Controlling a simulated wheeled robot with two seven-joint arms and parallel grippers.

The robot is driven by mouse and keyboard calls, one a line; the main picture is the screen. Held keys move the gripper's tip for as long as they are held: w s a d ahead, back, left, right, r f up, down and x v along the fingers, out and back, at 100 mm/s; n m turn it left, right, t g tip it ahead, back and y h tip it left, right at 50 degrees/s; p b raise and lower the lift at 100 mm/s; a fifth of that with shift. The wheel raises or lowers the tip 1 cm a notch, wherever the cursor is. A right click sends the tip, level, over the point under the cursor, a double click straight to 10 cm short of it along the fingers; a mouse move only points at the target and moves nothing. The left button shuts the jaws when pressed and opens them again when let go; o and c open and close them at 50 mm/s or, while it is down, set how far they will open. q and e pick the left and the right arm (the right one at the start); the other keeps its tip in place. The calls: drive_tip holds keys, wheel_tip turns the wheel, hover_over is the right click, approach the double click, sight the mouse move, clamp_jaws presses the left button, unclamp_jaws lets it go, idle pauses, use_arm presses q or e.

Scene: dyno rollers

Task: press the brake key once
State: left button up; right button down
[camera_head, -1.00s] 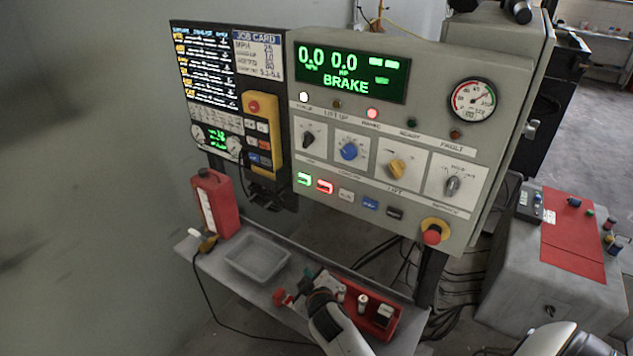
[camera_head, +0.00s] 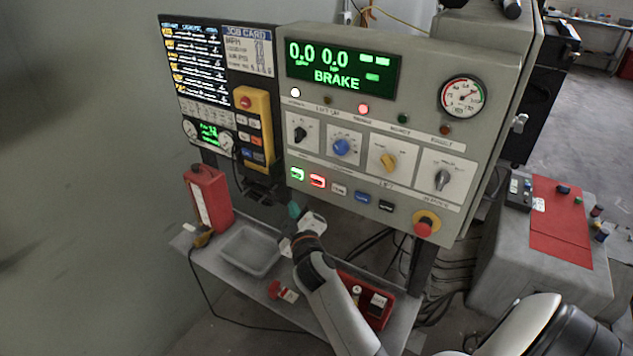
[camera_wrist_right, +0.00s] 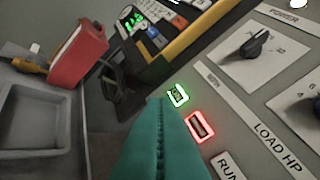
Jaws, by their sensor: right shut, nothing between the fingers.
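The grey control panel (camera_head: 400,110) shows BRAKE in green on its display (camera_head: 342,72). Along its lower edge runs a row of keys: a green-lit key (camera_head: 297,174), a red-lit key (camera_head: 317,181), then grey, blue and black ones. I cannot read which is the brake key. My right gripper (camera_head: 294,209) is shut and empty, its teal fingertips below the green-lit key. In the wrist view the shut fingers (camera_wrist_right: 168,103) point toward the green-lit key (camera_wrist_right: 177,94) and red-lit key (camera_wrist_right: 199,127); contact cannot be told. My left gripper is out of view.
A red mushroom button (camera_head: 424,226) sits at the panel's lower right. A yellow pendant (camera_head: 254,125) hangs left of it. Below, a shelf (camera_head: 215,262) holds a grey tray (camera_head: 247,268), a red bottle-like container (camera_head: 208,200) and a red bin (camera_head: 372,312).

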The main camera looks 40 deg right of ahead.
sight(313, 180)
drive_tip(key=shift+w+d, duration=0.55)
drive_tip(key=shift+d, duration=0.8)
drive_tip(key=shift+w+d, duration=0.55)
drive_tip(key=shift+d, duration=0.75)
drive_tip(key=shift+w+d, duration=0.55)
drive_tip(key=shift+d, duration=0.8)
drive_tip(key=shift+d, duration=0.1)
drive_tip(key=shift+w+d, duration=0.15)
drive_tip(key=shift+d, duration=0.1)
drive_tip(key=shift+w+d, duration=0.15)
drive_tip(key=shift+d, duration=0.2)
drive_tip(key=shift+s+a+p, duration=0.3)
drive_tip(key=shift+s+a, duration=0.05)
drive_tip(key=shift+a, duration=0.35)
drive_tip(key=shift+a, duration=0.15)
drive_tip(key=shift+s+a, duration=0.3)
drive_tip(key=shift+a, duration=0.45)
drive_tip(key=shift+s+a, duration=0.35)
drive_tip(key=shift+a, duration=0.35)
drive_tip(key=shift+s+a, duration=0.3)
drive_tip(key=shift+a, duration=0.45)
